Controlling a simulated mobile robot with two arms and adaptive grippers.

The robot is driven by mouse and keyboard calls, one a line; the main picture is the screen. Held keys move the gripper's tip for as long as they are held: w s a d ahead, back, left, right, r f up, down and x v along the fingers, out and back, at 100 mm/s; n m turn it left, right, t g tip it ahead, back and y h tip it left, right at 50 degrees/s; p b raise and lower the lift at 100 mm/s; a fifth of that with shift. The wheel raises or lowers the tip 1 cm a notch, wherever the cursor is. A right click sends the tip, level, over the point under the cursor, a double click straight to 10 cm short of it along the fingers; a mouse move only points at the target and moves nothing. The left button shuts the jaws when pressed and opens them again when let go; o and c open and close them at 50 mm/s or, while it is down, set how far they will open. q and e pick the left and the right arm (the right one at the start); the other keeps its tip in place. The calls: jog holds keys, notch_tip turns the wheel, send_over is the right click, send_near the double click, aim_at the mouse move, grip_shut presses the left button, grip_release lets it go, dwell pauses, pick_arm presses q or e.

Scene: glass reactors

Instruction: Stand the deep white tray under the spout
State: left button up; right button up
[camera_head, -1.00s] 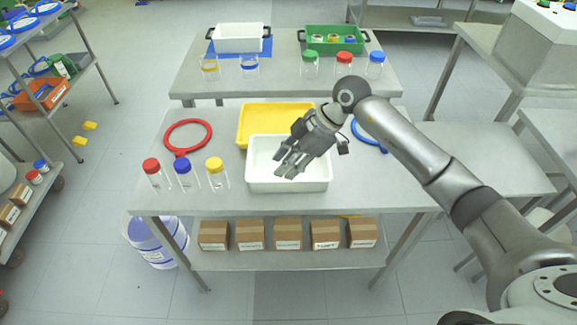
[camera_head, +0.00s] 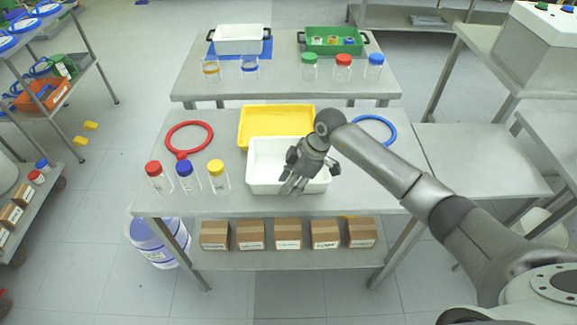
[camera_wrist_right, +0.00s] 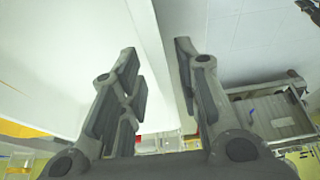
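The deep white tray (camera_head: 262,183) stands on the near table, in front of a shallower yellow tray. My right gripper (camera_head: 292,186) is at its near wall, right of the middle, pointing down. In the right wrist view the fingers (camera_wrist_right: 157,48) are apart, and the tray's white wall (camera_wrist_right: 160,50) runs between them. I see no clear grip on the wall. A second white tray (camera_head: 238,39), with black handles, stands on a blue mat on the far table. I cannot make out a spout. My left gripper is not in view.
The yellow tray (camera_head: 276,112) sits directly behind the white one. Red (camera_head: 206,131) and blue (camera_head: 392,128) rings lie left and right. Bottles with red, blue and yellow (camera_head: 217,179) caps stand left of the tray. Boxes (camera_head: 288,236) sit on the shelf below. The table's right part is clear.

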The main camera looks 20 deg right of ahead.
jog(key=shift+w+a+f, duration=0.1)
jog(key=shift+a+f, duration=0.05)
jog(key=shift+f, duration=0.3)
jog(key=shift+c, duration=0.3)
grip_shut()
jog(key=shift+r, duration=0.1)
